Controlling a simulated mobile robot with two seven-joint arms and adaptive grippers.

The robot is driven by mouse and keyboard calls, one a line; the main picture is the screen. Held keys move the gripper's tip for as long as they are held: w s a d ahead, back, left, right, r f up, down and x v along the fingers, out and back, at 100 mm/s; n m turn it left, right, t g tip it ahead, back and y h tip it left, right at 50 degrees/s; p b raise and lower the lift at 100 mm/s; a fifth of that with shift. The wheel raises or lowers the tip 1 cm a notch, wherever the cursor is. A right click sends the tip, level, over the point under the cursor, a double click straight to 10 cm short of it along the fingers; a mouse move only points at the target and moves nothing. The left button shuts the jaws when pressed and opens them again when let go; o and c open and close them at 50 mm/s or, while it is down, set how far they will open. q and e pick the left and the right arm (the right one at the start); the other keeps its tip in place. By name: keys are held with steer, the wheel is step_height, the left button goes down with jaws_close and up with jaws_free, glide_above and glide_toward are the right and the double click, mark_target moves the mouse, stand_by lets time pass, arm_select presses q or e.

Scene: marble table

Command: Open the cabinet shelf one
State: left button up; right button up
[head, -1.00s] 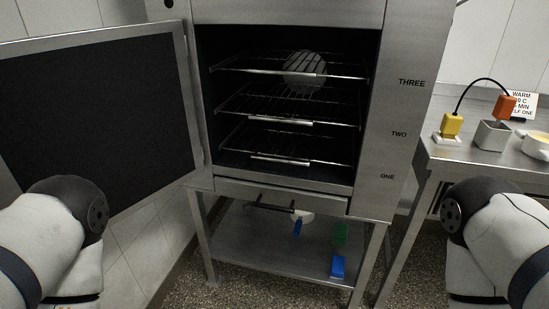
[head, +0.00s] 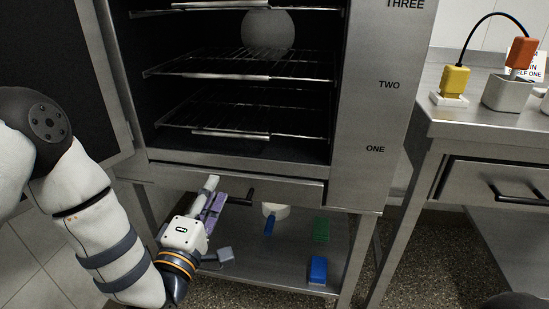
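The steel cabinet (head: 350,170) stands with its dark door (head: 82,90) swung open to the left. Inside are wire shelves; the lowest, shelf one (head: 230,133), sits level with the label ONE (head: 375,149) and has a bar along its front. Shelf two (head: 225,76) is above it. My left gripper (head: 222,215) is below the cabinet's lower front edge, its fingers spread apart with nothing seen between them. It is near a dark handle (head: 240,201) under the cabinet, partly hidden by the gripper; contact cannot be told. My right gripper is out of view.
A round pale object (head: 268,32) stands on shelf two. At right, a steel table (head: 470,125) bears yellow and orange plugs. The floor between is clear.

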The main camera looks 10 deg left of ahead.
mark_target(229, 136)
arm_select(q)
steer(key=shift+n+t, duration=0.7)
steer(key=shift+t, duration=0.1)
steer(key=r+x, duration=0.1)
steer(key=x, duration=0.8)
steer(key=r+x, duration=0.1)
steer(key=x, duration=0.4)
steer(key=shift+s+r+b, duration=0.25)
steer(key=shift+r+b, duration=0.1)
jaws_close()
